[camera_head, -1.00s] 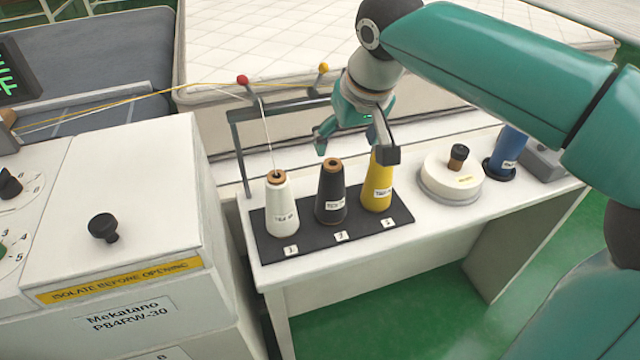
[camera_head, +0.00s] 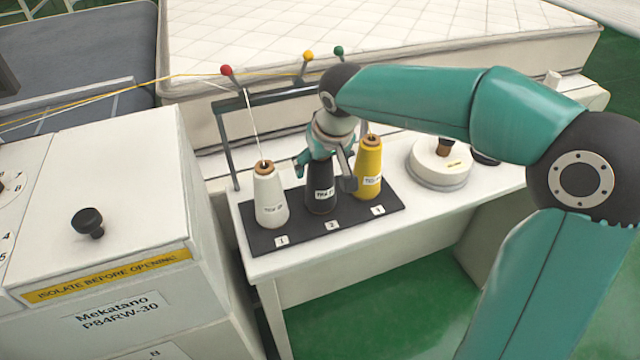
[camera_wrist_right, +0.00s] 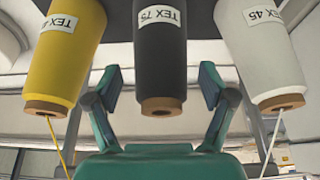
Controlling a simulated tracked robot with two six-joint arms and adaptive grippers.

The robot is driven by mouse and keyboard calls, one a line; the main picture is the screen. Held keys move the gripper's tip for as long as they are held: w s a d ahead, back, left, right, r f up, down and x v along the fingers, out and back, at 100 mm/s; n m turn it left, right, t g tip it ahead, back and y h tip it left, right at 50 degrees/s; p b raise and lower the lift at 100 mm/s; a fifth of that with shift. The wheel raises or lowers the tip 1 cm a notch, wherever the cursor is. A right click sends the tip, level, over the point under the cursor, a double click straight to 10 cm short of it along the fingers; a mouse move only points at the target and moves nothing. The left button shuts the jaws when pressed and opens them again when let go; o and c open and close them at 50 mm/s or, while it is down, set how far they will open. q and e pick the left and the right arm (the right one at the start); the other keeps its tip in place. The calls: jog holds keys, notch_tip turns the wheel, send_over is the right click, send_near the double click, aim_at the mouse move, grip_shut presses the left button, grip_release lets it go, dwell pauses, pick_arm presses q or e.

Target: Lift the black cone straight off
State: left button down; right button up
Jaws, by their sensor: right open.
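The black cone (camera_head: 321,198) stands upright on the dark mat (camera_head: 300,232) behind label 2, between the white cone (camera_head: 270,197) and the yellow cone (camera_head: 369,168). My right gripper (camera_head: 324,174) is open above it and hides its top in the head view. In the right wrist view the cones appear upside down. There the black cone (camera_wrist_right: 160,50), marked TEX 75, lies between the spread fingers of my right gripper (camera_wrist_right: 160,88), with a visible gap on both sides. My left gripper is not in view.
The yellow cone stands close beside my right finger. A thread runs up from the white cone to a red-balled guide (camera_head: 226,71) on the rail behind. A round white pot (camera_head: 439,165) stands at right on the table. A mattress (camera_head: 400,50) lies behind.

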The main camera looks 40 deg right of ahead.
jog(key=x, duration=0.3)
jog(key=shift+w+f, duration=0.1)
jog(key=shift+f, duration=0.2)
jog(key=c, duration=1.5)
jog(key=shift+o, duration=0.2)
jog(key=shift+r, duration=0.2)
notch_tip(320, 180, up, 20)
jog(key=p, duration=0.3)
jog(key=shift+f, duration=0.15)
